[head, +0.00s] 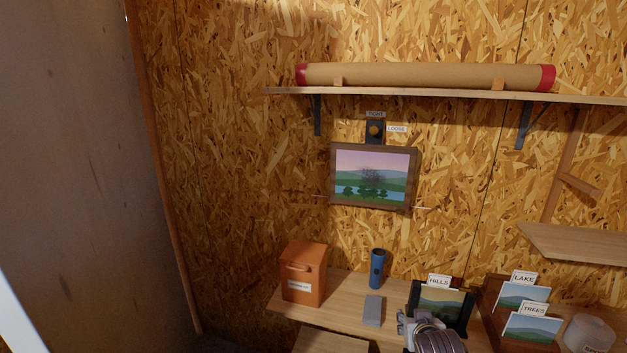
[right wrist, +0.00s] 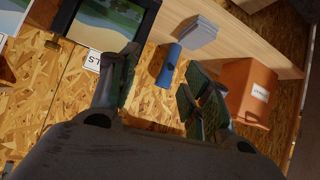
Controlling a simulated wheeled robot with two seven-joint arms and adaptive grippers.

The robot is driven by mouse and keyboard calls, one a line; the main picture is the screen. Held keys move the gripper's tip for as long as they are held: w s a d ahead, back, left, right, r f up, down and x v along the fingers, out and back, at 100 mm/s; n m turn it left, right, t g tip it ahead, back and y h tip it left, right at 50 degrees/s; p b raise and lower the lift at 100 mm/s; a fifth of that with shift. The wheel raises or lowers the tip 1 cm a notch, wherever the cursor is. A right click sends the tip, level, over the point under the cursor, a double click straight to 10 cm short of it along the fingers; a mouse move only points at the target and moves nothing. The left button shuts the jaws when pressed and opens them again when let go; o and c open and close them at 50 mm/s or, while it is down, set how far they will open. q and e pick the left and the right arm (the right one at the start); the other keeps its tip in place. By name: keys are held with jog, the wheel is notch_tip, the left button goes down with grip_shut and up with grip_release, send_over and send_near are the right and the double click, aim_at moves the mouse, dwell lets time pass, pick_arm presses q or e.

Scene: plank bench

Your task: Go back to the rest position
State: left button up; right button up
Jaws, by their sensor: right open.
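My right gripper (head: 415,322) is low in the head view, in front of the bench and overlapping the lower left of the HILLS picture stand. In the right wrist view its two dark fingers (right wrist: 160,95) are spread apart. Nothing is held between them; the wall and a blue cylinder show in the gap. My left gripper is not in view.
The bench (head: 340,297) carries an orange box (head: 303,273), a blue cylinder (head: 377,268), a grey block (head: 373,310), the HILLS stand (head: 468,312) and LAKE and TREES cards (head: 533,328). A framed picture (head: 372,176) hangs beneath a shelf (head: 450,95) holding a tube (head: 425,76).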

jog(key=s+a+f+n+g+y, duration=0.15)
jog(key=s+f+g, duration=0.3)
jog(key=s, duration=0.75)
jog(key=s+a+f+n+g+y, duration=0.1)
jog(key=s+a+f+n+g, duration=0.15)
jog(key=s+f, duration=0.7)
jog(key=s+f+g, duration=0.1)
jog(key=s+f, duration=0.2)
jog(key=f, duration=1.2)
jog(key=s+f, duration=0.3)
jog(key=f, duration=1.2)
jog(key=s+d+f, duration=0.2)
jog(key=s+f, duration=0.8)
jog(key=s, duration=0.1)
jog(key=s+d+f+g, duration=0.1)
jog(key=s+d+f, duration=0.1)
jog(key=s+f, duration=0.7)
jog(key=shift+s+f+m+g, duration=0.3)
jog(key=shift+s+f, duration=0.05)
jog(key=shift+s, duration=0.6)
jog(key=shift+r, duration=0.1)
